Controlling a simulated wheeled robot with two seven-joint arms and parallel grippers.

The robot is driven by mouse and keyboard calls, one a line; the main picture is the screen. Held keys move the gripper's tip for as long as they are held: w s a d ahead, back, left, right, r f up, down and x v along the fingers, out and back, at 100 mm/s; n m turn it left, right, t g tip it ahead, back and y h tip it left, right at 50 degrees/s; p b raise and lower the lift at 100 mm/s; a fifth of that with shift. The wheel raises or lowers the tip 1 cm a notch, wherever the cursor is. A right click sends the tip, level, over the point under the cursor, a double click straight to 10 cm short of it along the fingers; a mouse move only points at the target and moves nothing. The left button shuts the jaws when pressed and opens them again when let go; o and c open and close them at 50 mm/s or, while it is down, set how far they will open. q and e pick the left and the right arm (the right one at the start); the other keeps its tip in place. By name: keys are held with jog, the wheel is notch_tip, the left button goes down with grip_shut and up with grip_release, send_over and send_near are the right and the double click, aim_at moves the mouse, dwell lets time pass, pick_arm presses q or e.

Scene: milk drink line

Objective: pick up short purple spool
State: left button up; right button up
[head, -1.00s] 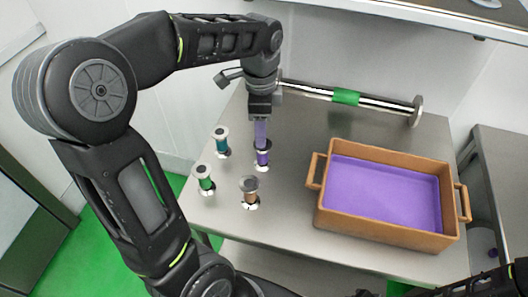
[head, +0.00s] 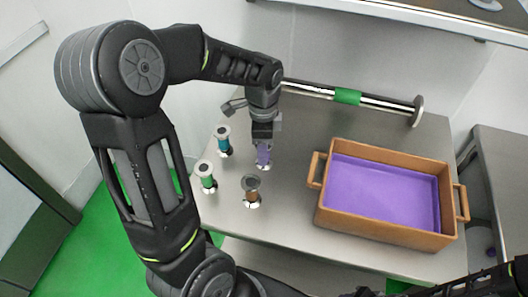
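The short purple spool (head: 264,163) stands on the grey metal table, mostly hidden behind the fingers of my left gripper (head: 263,154). The gripper points straight down over the spool, its fingers at the spool's height. I see the fingers edge-on, so whether they are apart or closed on the spool cannot be told. Part of my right arm shows at the lower right edge; its gripper is out of view.
A teal spool (head: 223,141), a green spool (head: 206,176) and a brown spool (head: 252,189) stand close by. A brown crate (head: 388,236) with a purple inside is to the right. A metal bar with a green band (head: 348,97) lies behind.

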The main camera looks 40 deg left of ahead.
aim_at(270, 161)
pick_arm(q)
jog(key=shift+w+f+p, duration=0.1)
jog(key=shift+f+p, duration=0.2)
jog(key=shift+f, duration=1.7)
grip_shut()
